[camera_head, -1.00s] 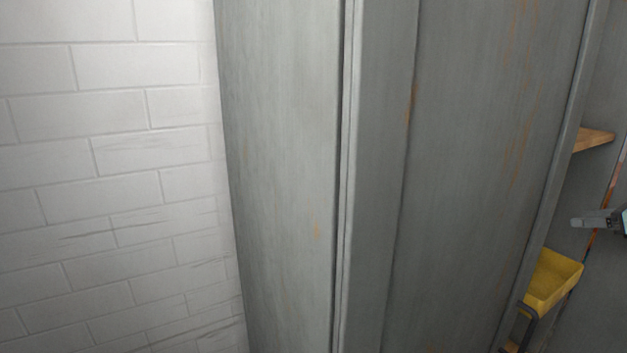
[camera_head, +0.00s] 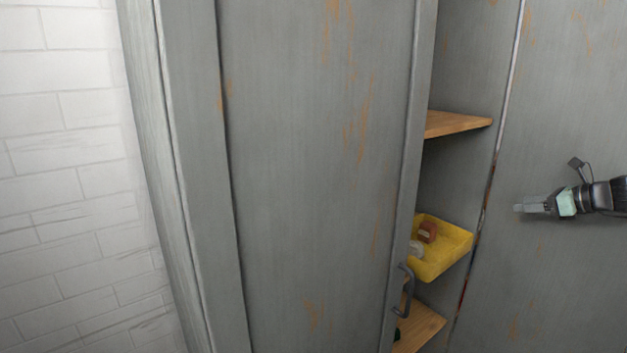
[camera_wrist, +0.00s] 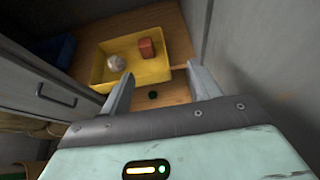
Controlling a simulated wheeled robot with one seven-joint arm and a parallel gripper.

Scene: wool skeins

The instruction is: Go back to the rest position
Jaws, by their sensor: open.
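My gripper (camera_head: 532,208) is at the right of the head view, in front of a grey cabinet door panel, pointing left. In the wrist view my gripper (camera_wrist: 160,88) is open, with two grey fingers apart and nothing between them. Beyond the fingertips, apart from them, a yellow bin (camera_wrist: 160,70) sits on a wooden shelf. The bin holds a red-brown skein (camera_wrist: 147,48) and a whitish skein (camera_wrist: 116,63). The bin also shows in the head view (camera_head: 447,262), partly hidden by the cabinet's left door.
The grey cabinet's left door (camera_head: 310,170) fills the middle of the head view, with a handle (camera_head: 404,290) near the opening. An upper wooden shelf (camera_head: 458,123) looks bare. A dark green item (camera_wrist: 153,95) lies near the bin. A white brick wall (camera_head: 60,180) stands left.

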